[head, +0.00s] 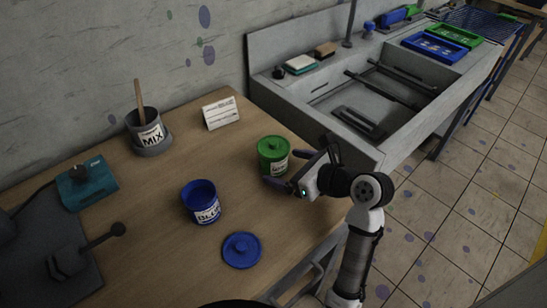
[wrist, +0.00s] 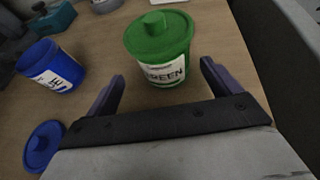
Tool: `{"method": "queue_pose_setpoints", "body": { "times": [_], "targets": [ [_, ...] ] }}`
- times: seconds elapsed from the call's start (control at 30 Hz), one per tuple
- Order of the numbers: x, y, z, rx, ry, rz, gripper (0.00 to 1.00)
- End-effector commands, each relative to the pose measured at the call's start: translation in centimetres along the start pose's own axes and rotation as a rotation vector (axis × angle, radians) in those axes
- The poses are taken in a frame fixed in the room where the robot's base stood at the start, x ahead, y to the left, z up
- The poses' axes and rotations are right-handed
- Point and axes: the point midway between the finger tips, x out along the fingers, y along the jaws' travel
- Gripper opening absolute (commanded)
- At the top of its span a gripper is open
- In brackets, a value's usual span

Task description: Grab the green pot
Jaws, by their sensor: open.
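The green pot (head: 273,156) stands upright on the wooden table near its right edge, with its green lid on and a white label. In the wrist view the green pot (wrist: 158,42) stands ahead of the fingers, its label reading GREEN and facing me. My gripper (head: 291,170) is open and empty, just to the right and front of the pot. In the wrist view the two dark fingers of my gripper (wrist: 162,78) are spread wide, and the pot lies roughly in line with the gap between them. In the head view a finger partly overlaps the pot's lower edge.
An open blue pot (head: 203,204) and its loose blue lid (head: 242,250) are on the table to the left. A MIX pot (head: 148,134) with a stick, a small white card (head: 221,113) and a teal box (head: 87,184) stand farther off. A grey sink (head: 375,100) borders the table's right.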

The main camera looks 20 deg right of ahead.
Motion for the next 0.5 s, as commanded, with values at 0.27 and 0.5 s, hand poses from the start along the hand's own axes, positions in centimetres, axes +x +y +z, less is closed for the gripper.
{"method": "queue_pose_setpoints", "body": {
  "times": [0.27, 0.5],
  "targets": [
    [2.9, -0.7, 0.6, 0.001, 0.002, 0.001, 0.89],
    [5.1, -0.7, 0.4, 0.0, 0.0, 0.001, 0.89]
  ]
}}
